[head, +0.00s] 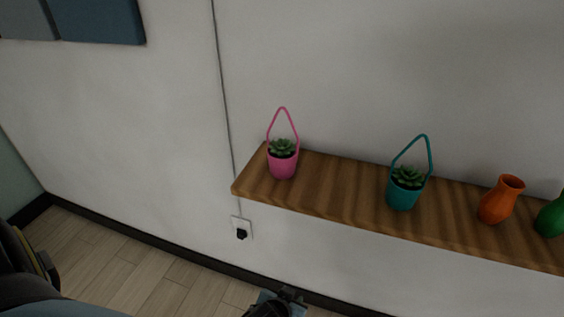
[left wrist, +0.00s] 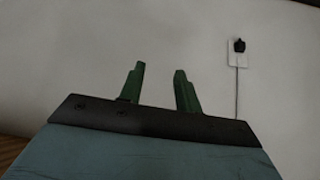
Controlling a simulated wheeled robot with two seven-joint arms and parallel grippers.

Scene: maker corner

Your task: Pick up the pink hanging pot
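The pink hanging pot (head: 283,165) stands upright near the left end of a wooden shelf in the head view. It holds a small green succulent, and its thin pink handle loop rises above it. The pot does not show in the left wrist view. My left gripper (left wrist: 158,88) is open in the left wrist view, with two green fingers apart and only bare wall between them. A dark and blue part of my arm shows at the bottom of the head view, below the shelf and apart from the pot. My right gripper is not clearly in view.
The wooden shelf (head: 330,196) also holds a teal hanging pot (head: 403,194), an orange vase (head: 500,200) and a green vase (head: 554,216) to the right. A socket with a black plug (head: 241,234) and its cord are on the wall.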

